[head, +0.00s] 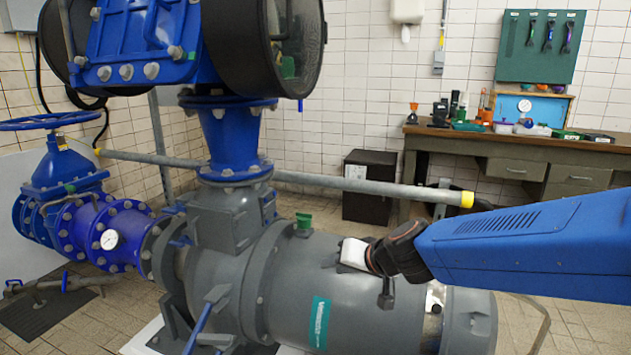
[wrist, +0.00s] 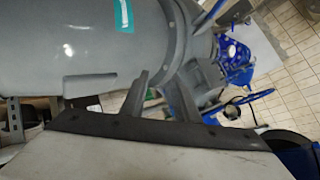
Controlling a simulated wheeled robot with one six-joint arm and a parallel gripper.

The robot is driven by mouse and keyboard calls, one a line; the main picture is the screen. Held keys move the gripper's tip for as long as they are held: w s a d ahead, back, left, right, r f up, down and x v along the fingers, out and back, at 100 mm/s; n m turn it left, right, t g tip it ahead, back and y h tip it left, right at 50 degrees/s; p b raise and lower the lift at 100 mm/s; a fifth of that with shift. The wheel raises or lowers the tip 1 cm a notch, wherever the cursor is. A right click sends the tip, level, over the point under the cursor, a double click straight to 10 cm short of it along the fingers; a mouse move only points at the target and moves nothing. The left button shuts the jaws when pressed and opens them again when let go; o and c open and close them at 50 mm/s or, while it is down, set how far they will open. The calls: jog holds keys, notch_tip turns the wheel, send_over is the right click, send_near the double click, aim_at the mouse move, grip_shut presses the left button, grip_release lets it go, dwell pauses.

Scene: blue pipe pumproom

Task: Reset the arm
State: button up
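My blue arm (head: 530,245) reaches in from the right in the head view. My gripper (head: 352,254) is a pale block at the end of the dark wrist, in front of or above the large grey pump casing (head: 290,285). Its fingers cannot be made out there. In the wrist view, my gripper (wrist: 160,78) shows two grey fingers standing apart, with nothing held between them. The grey casing (wrist: 70,50) with its teal label fills the upper left of that view. Whether the gripper touches the casing cannot be told.
A blue valve with a handwheel (head: 50,121) and a gauge stand at left. A large blue actuator (head: 140,45) rises above the pump. A grey rail (head: 350,184) with a yellow end crosses behind. A workbench (head: 540,146) with several items stands at the back right.

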jog(key=s+d+f+g+h, duration=0.1)
jog(key=s+d+h, duration=0.2)
jog(key=s+d, duration=0.9)
jog(key=s+d+f+g+h, duration=0.1)
jog(key=s+d+g+h, duration=0.1)
jog(key=s+d, duration=1)
jog(key=shift+s+f+g+h, duration=0.3)
jog(key=shift+s+f+h, duration=0.1)
jog(key=shift+s+h, duration=0.35)
jog(key=shift+a, duration=0.1)
